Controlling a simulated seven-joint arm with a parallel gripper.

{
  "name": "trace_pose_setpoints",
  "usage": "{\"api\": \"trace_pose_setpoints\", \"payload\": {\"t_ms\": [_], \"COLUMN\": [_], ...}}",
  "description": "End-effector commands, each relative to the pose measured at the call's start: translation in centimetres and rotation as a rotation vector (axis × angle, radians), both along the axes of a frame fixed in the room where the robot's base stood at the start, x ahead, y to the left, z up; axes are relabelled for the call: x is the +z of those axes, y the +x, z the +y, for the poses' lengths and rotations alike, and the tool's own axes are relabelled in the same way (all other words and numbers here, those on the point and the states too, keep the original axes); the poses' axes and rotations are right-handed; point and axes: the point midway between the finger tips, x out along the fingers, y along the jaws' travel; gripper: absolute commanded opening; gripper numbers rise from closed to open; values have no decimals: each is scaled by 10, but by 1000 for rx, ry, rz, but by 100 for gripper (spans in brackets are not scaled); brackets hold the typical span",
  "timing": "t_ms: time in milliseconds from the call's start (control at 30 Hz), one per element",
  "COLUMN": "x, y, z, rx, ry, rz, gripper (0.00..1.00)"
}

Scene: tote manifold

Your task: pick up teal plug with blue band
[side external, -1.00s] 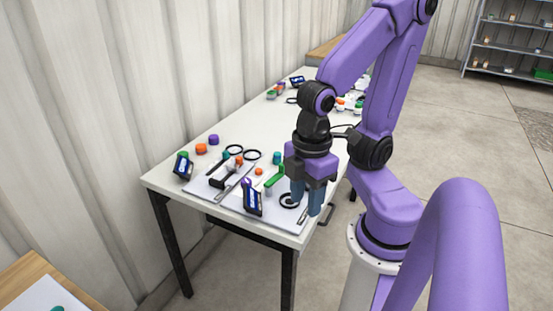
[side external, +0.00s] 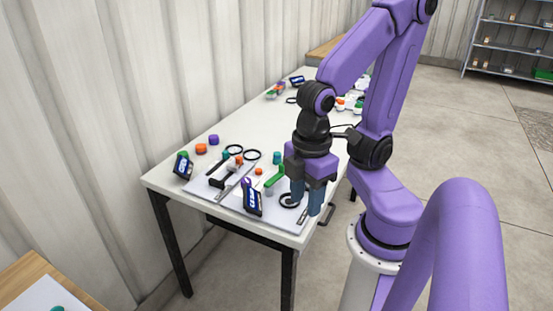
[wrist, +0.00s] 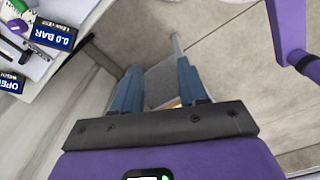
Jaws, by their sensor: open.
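A teal plug (side external: 277,157) stands on the white table, behind and left of my gripper in the side view. A blue band on it is too small to make out. A second teal piece (side external: 57,308) lies at the bottom left on a white sheet, cut off by the picture edge. My gripper (side external: 306,201) is open and empty, pointing down over the near right corner of the table. In the wrist view my gripper (wrist: 160,88) has its fingers apart, with floor behind them and no teal plug in sight.
Display blocks (side external: 253,201) and (side external: 183,166), black rings (side external: 251,155), a green bar (side external: 275,177), and orange (side external: 201,149) and purple (side external: 213,140) plugs crowd the table (side external: 185,203). A wall runs along the left.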

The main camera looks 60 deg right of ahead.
Motion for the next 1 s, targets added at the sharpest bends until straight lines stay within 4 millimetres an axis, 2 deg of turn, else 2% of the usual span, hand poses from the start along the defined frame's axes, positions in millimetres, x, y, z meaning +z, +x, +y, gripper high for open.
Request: {"api": "trace_pose_setpoints", "payload": {"t_ms": [367, 400, 433, 733, 867, 1000], "x": [0, 0, 0, 0, -2, -8], "y": [0, 0, 0, 2, 20, 64], "z": [0, 0, 0, 0, 1, -2], "rx": [0, 0, 0, -1, -4, -5], "ry": [0, 0, 0, -5, -55, -176], "rz": [0, 0, 0, -1, -12, -32], "gripper": [43, 56, 63, 63, 63, 63]}}
